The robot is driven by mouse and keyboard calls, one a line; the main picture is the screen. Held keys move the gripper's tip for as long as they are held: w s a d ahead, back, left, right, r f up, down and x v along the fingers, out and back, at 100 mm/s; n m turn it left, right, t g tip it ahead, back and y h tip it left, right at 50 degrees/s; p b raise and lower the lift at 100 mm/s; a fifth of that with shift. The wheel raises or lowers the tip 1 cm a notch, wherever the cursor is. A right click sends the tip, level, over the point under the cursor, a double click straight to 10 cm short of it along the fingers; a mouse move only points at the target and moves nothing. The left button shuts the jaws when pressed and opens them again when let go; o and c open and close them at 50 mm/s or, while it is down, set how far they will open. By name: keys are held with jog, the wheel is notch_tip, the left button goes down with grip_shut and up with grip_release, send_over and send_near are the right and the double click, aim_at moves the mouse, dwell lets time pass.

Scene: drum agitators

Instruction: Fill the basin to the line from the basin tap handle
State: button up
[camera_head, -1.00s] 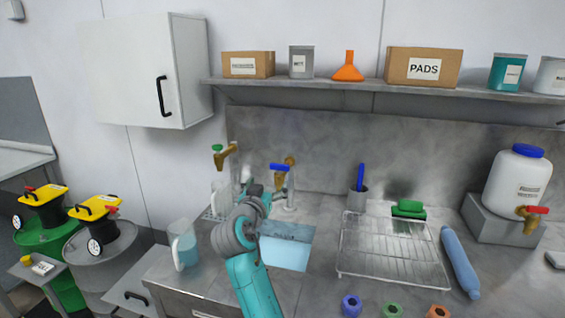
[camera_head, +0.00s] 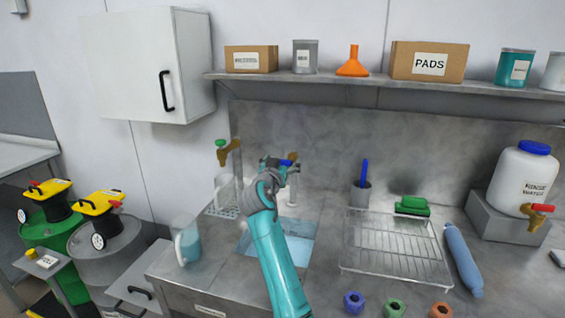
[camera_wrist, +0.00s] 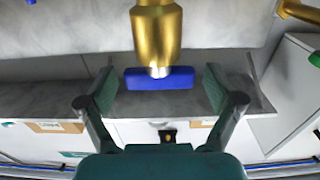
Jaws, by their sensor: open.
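The basin tap's blue handle (camera_wrist: 160,78) lies between the two spread fingers of my gripper (camera_wrist: 158,92) in the wrist view, with a gap on each side. Its brass body (camera_wrist: 156,30) shows above it there. In the head view my gripper (camera_head: 280,163) is at the tap, and only a bit of the blue handle (camera_head: 293,156) shows past it. The basin (camera_head: 300,247) below is partly hidden by my arm and shows a pale blue surface. I cannot make out the fill line.
A second brass tap with a green handle (camera_head: 221,143) is on the wall to the left. A jug (camera_head: 187,243) of blue liquid stands left of the basin. A wire rack (camera_head: 395,250) lies to the right. The shelf (camera_head: 390,84) runs above the taps.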

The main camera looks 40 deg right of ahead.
jog(key=shift+c, duration=0.3)
jog(key=c, duration=1.1)
jog(key=shift+d+n+t+y, duration=0.1)
jog(key=shift+n+t+y, duration=0.2)
jog(key=shift+t+y, duration=0.15)
jog(key=shift+s+n+t+y, duration=0.1)
jog(key=shift+n+t+y, duration=1.1)
jog(key=shift+t+y, duration=0.05)
jog(key=shift+n+t+y, duration=1.1)
jog(key=shift+n+y, duration=0.3)
jog(key=shift+y, duration=0.5)
jog(key=shift+n+y, duration=0.3)
jog(key=shift+y, duration=0.1)
